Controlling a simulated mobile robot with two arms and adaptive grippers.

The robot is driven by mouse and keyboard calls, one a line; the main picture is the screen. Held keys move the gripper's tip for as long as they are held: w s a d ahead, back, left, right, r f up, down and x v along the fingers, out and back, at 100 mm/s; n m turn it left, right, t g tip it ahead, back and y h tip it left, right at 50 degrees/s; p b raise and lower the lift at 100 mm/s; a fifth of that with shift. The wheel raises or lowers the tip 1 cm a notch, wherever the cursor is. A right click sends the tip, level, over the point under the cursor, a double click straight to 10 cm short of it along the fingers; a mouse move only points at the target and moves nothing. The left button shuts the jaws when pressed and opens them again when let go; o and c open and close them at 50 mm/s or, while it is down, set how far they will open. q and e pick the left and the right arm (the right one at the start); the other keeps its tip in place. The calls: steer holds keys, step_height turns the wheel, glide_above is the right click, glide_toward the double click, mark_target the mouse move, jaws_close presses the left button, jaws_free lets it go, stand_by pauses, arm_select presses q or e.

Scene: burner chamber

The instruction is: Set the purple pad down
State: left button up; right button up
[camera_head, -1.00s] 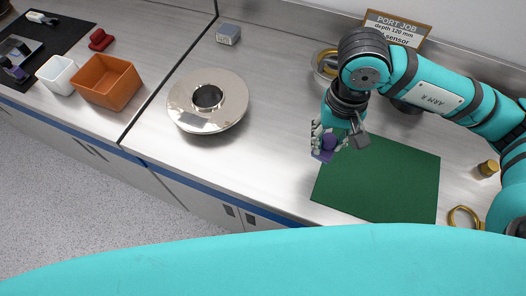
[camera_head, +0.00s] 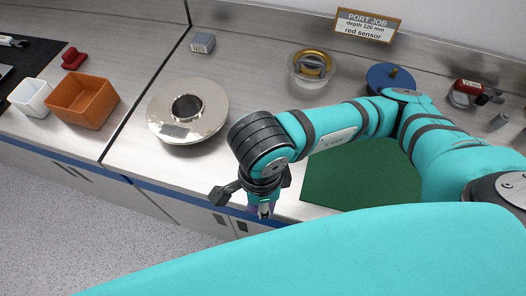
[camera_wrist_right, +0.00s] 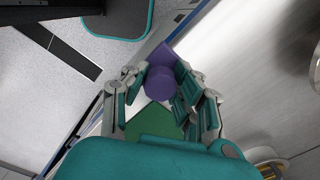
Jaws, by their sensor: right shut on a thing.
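The purple pad (camera_wrist_right: 160,82) is between the fingers of my right gripper (camera_wrist_right: 160,92) in the right wrist view. It has a round knob-like part and a flat corner behind it. In the head view my right gripper (camera_head: 262,208) points down at the front edge of the counter, left of the green mat (camera_head: 345,185). The pad is almost wholly hidden there by the gripper. In the wrist view the floor, the counter edge and part of the green mat (camera_wrist_right: 155,120) show beyond the pad. My left gripper is in neither view.
A round metal flange (camera_head: 215,102) stands left of my right arm. An orange bin (camera_head: 83,101) and a white cup (camera_head: 31,97) are farther left.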

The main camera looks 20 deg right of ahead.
steer(key=w+d+p, duration=0.1)
steer(key=w, duration=0.3)
steer(key=w+d+p, duration=0.2)
steer(key=w, duration=0.2)
steer(key=w+d+f+p, duration=0.1)
steer(key=w, duration=0.3)
steer(key=shift+w+d+p, duration=0.3)
steer(key=shift+w+d, duration=0.1)
steer(key=f+p, duration=0.2)
steer(key=f, duration=0.1)
steer(key=shift+w+d, duration=0.1)
steer(key=shift+w, duration=0.1)
steer(key=shift+f, duration=0.4)
steer(key=shift+f, duration=0.15)
steer(key=o, duration=1)
